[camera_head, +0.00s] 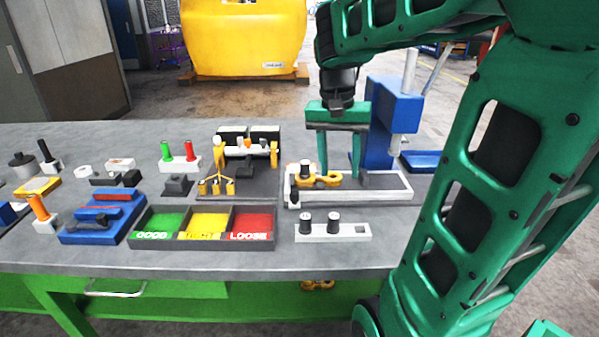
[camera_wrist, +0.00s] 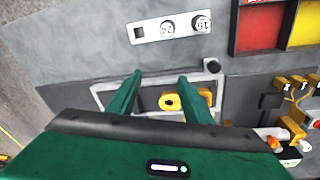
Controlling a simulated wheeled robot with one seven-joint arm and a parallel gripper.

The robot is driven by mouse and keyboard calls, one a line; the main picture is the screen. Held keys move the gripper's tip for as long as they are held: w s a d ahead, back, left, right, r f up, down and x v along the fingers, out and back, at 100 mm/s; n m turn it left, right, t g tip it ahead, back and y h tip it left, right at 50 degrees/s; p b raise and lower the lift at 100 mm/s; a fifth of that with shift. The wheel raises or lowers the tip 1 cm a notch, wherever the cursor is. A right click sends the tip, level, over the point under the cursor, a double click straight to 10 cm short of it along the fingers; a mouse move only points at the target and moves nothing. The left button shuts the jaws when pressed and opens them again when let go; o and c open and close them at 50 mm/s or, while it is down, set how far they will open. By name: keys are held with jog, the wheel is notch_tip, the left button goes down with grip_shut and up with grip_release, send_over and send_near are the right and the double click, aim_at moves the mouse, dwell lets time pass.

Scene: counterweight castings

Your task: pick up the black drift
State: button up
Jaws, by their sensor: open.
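A black upright handle (camera_head: 45,151), which looks like the black drift, stands in a small white block (camera_head: 51,167) at the far left of the bench in the head view. It leans slightly in the picture. It does not show in the wrist view. My gripper (camera_head: 339,176) is open and empty, pointing down over the white tray (camera_head: 378,196) on the right of the bench, far from the black handle. In the wrist view my gripper (camera_wrist: 159,79) has its two fingers apart above that tray, with a yellow eyed part (camera_wrist: 170,102) beyond them.
Similar green (camera_head: 166,151), red (camera_head: 189,150) and orange (camera_head: 39,207) handles stand in white blocks. A three-part sorting tray (camera_head: 204,242), a blue fixture (camera_head: 105,214) and a yellow-posted stand (camera_head: 218,160) lie between. A blue press (camera_head: 393,108) rises behind my gripper. The front strip is clear.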

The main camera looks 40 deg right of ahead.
aim_at(304, 162)
jog(key=w+r+m, duration=0.1)
jog(key=w, duration=0.3)
jog(key=w+r+m, duration=0.1)
jog(key=w, duration=0.3)
jog(key=w+a+r+m, duration=0.1)
jog(key=w+r, duration=0.1)
jog(key=w, duration=0.3)
jog(key=shift+t, duration=0.3)
jog(key=f, duration=0.7)
jog(key=d+f, duration=0.1)
jog(key=f, duration=0.2)
jog(key=shift+w+f, duration=0.25)
jog(key=shift+w, duration=0.05)
grip_shut()
